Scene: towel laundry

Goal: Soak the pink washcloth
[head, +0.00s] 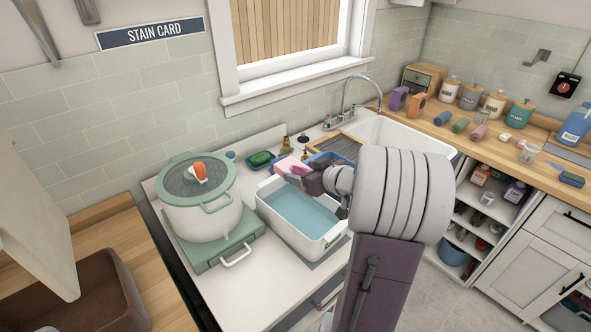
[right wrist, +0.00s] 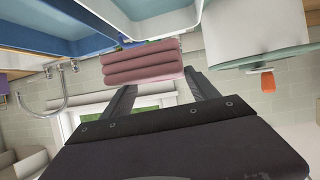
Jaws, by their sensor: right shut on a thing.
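The pink washcloth (head: 287,165), folded in layers, is held in my right gripper (head: 298,173) above the back part of a white basin (head: 262,207) of blue water. In the right wrist view the washcloth (right wrist: 143,63) shows its stacked folds at the tips of the two dark fingers (right wrist: 162,92). It looks clear of the water in the head view. My right arm hides part of the basin's right side. My left gripper is not in view.
A lidded pot (head: 202,215) stands on a green base left of the basin. A green tray (head: 258,163) and a blue tray (head: 322,157) lie behind it. The sink (head: 405,137) and faucet (head: 352,96) are at the back right. Jars and bottles line the right counter.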

